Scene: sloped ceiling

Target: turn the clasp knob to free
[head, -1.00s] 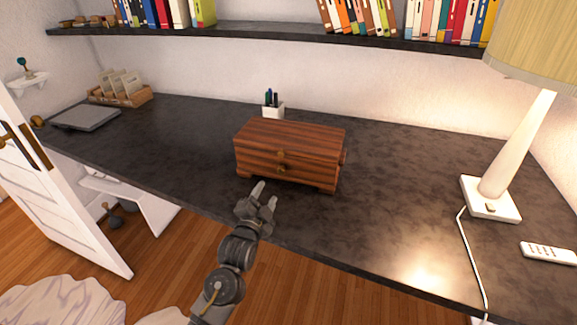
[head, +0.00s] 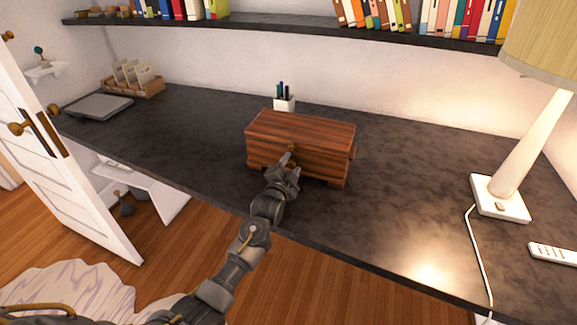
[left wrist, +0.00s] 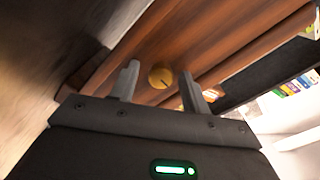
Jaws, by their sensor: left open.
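A reddish-brown striped wooden box (head: 300,130) with a closed lid stands on the dark desk. The round brass clasp knob (left wrist: 161,76) on its front shows in the left wrist view, between and just beyond the finger ends, with a dark slot line on its face. My left gripper (head: 292,162) is at the box's front, its fingers open; in the left wrist view the open fingers (left wrist: 158,88) stand on either side of the knob with gaps visible. In the head view the gripper partly hides the knob. My right gripper is not in view.
A pen cup (head: 284,103) stands behind the box. A lamp (head: 500,195) with a cord and a white remote (head: 553,252) are at the right. A grey laptop-like slab (head: 98,106) and a wooden organizer (head: 133,84) are at the far left. The desk around the box is clear.

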